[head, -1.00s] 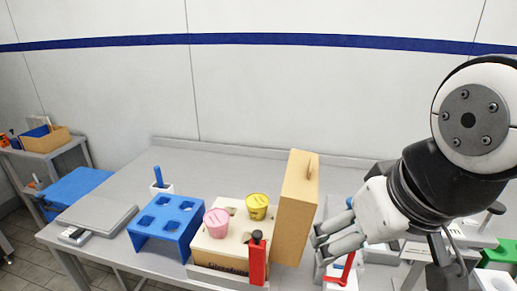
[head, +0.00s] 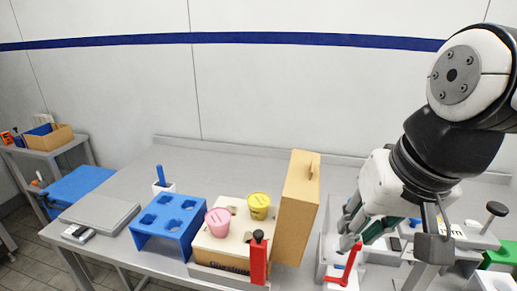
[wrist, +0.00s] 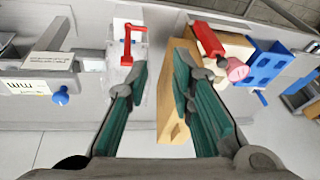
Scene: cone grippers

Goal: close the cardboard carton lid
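The carton (head: 214,256) is a cream box on the table, with a pink cup (head: 217,222) and a yellow cup (head: 258,206) in its top. Its tan lid (head: 297,208) stands upright at the box's right side, open. The lid also shows in the wrist view (wrist: 174,120), seen from above. My gripper (head: 352,232) is to the right of the lid, apart from it in the head view, and points down. In the wrist view my gripper's two green-padded fingers (wrist: 155,80) are spread, with nothing held between them.
A red toggle clamp (head: 258,260) stands at the carton's front right. Another red-handled clamp (head: 348,264) is just below my gripper. A blue rack (head: 166,238) stands left of the carton. The table behind the carton is clear. A grey flat plate (head: 98,212) lies farther left.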

